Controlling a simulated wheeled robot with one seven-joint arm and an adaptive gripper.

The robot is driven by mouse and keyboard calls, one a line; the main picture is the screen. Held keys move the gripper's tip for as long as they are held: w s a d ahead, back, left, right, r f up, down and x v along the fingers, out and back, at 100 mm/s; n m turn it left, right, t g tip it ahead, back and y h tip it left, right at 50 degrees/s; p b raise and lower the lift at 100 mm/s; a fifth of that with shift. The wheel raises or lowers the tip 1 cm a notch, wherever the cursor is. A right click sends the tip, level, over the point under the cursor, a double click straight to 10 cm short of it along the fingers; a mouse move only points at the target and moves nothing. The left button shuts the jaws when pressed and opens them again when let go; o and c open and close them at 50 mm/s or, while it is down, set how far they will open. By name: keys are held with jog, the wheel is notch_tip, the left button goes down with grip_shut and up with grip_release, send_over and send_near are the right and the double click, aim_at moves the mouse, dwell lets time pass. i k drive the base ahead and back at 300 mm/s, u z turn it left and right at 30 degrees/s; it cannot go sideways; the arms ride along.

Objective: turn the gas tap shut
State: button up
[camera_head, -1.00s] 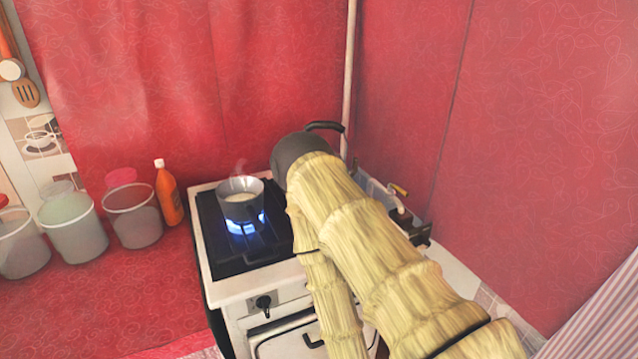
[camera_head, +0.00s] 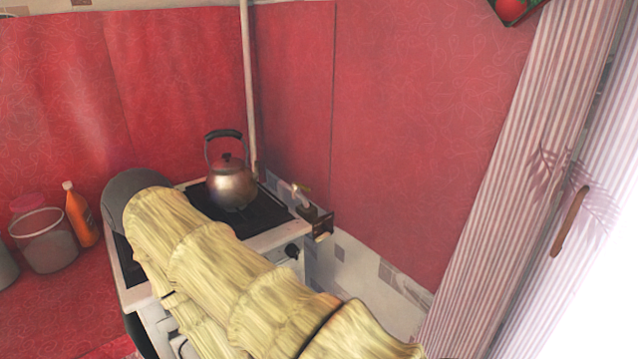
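The white gas stove (camera_head: 272,238) has a dark top. My arm in its straw-coloured sleeve crosses in front of the stove and hides its left part, including any pot or flame there. My gripper is not in view.
A metal kettle (camera_head: 231,186) stands on the stove's back right, left of the tap. A small dark box-like thing (camera_head: 318,221) sits just below the tap. An orange bottle (camera_head: 82,216) and a clear tub (camera_head: 44,241) stand left. A striped curtain (camera_head: 510,170) hangs right.

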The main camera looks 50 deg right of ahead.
aim_at(294, 185)
jog(key=k, duration=0.05)
jog(key=z, duration=1.1)
